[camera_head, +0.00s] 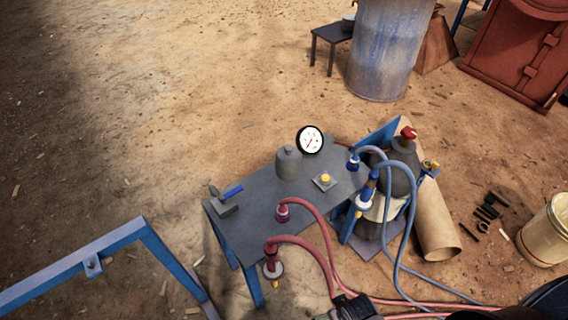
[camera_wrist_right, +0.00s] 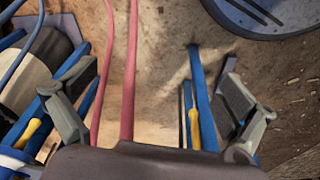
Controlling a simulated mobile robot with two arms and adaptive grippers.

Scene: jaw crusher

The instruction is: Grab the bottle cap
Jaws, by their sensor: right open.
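A dark gas bottle (camera_head: 395,175) stands upright behind the small table, with a red cap (camera_head: 408,132) on top. A small grey bottle (camera_head: 288,163) with a narrow neck stands on the table; I cannot tell which cap the task means. My right gripper (camera_head: 350,308) is low in the head view, in front of the table and well short of both bottles. In the right wrist view its fingers (camera_wrist_right: 158,90) are spread apart with nothing between them. No cap is recognisable in that view. My left gripper is not in view.
The grey table (camera_head: 250,215) carries a dial gauge (camera_head: 310,140), a yellow button (camera_head: 325,178) and a blue-handled part (camera_head: 232,190). Red hoses (camera_head: 318,225) and blue hoses (camera_head: 410,225) loop near my right gripper. A blue frame (camera_head: 90,255) is at the left; open ground lies beyond the table.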

